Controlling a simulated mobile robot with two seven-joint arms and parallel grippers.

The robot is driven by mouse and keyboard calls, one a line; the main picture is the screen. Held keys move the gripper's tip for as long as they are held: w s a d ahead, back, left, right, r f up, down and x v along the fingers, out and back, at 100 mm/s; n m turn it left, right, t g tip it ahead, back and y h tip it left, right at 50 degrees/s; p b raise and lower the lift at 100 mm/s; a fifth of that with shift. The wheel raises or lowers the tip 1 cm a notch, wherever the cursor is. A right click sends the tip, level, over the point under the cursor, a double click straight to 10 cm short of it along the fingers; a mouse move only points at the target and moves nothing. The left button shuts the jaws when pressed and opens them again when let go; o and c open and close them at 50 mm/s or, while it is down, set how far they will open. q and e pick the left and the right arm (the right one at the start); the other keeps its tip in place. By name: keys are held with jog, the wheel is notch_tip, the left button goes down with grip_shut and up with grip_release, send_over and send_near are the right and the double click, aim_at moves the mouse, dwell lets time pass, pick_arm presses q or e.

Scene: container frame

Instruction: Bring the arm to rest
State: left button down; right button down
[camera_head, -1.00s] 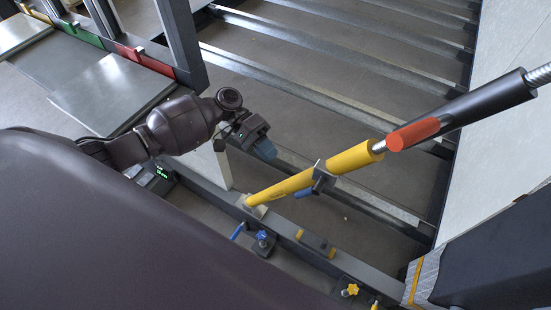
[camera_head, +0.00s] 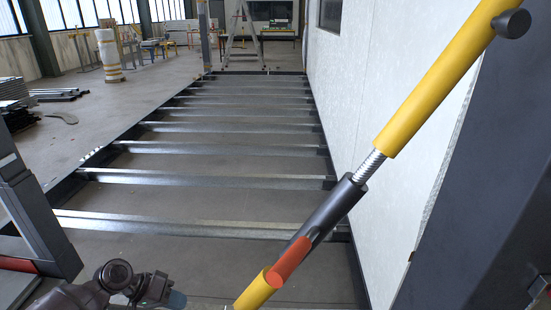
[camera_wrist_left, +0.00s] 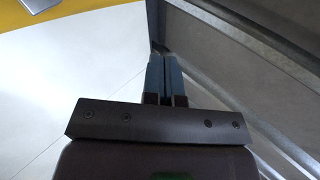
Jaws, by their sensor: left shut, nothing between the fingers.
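My left arm comes in at the bottom left of the head view. Its gripper (camera_head: 174,300) is at the bottom edge, left of the yellow and black brace, with little of the fingers showing. In the left wrist view the two blue fingers (camera_wrist_left: 164,78) are together with nothing between them. Pale panel lies to their left and a dark frame beam to their right. My right gripper is in neither view.
A slanted brace (camera_head: 330,208) with a red handle (camera_head: 290,262) crosses the right side, in front of a white wall panel (camera_head: 345,120). Metal cross beams (camera_head: 200,178) span the floor frame. A dark post (camera_head: 35,215) stands at left. A ladder (camera_head: 241,38) stands far back.

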pick_arm(q)
jog(key=s+a+t+y+p, duration=0.2)
jog(key=s+t+y+p, duration=0.3)
jog(key=s, duration=2.2)
jog(key=t+y, duration=0.4)
jog(key=shift+s+a+r+n, duration=0.15)
jog(key=shift+r+n, duration=0.15)
jog(key=shift+r, duration=0.1)
